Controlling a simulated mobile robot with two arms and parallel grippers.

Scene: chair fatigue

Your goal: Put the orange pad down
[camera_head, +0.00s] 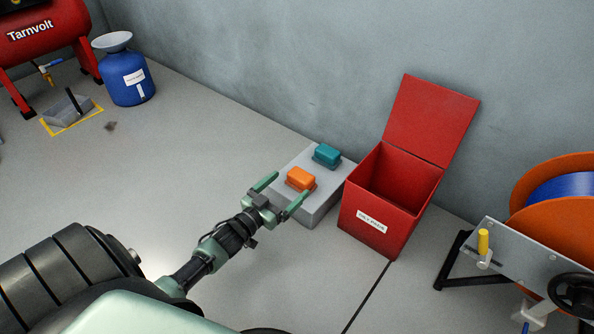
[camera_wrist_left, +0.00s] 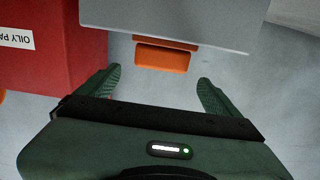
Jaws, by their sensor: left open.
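The orange pad (camera_head: 300,179) rests on top of a low grey block (camera_head: 318,207), near its front left end. A teal pad (camera_head: 327,156) sits behind it on the same block. My left gripper (camera_head: 281,193) is open and empty, with its fingertips just short of the orange pad. In the left wrist view, which looks upside down, the orange pad (camera_wrist_left: 162,56) lies just beyond and between the open fingertips (camera_wrist_left: 160,76), against the grey block (camera_wrist_left: 175,20). No finger visibly touches the pad. My right gripper is not in view.
An open red bin (camera_head: 375,218) with a raised lid stands close to the right of the block. A wall runs behind. An orange reel (camera_head: 553,190) on a stand is at the right. A blue container (camera_head: 126,80) stands at the far left. The floor left of the block is clear.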

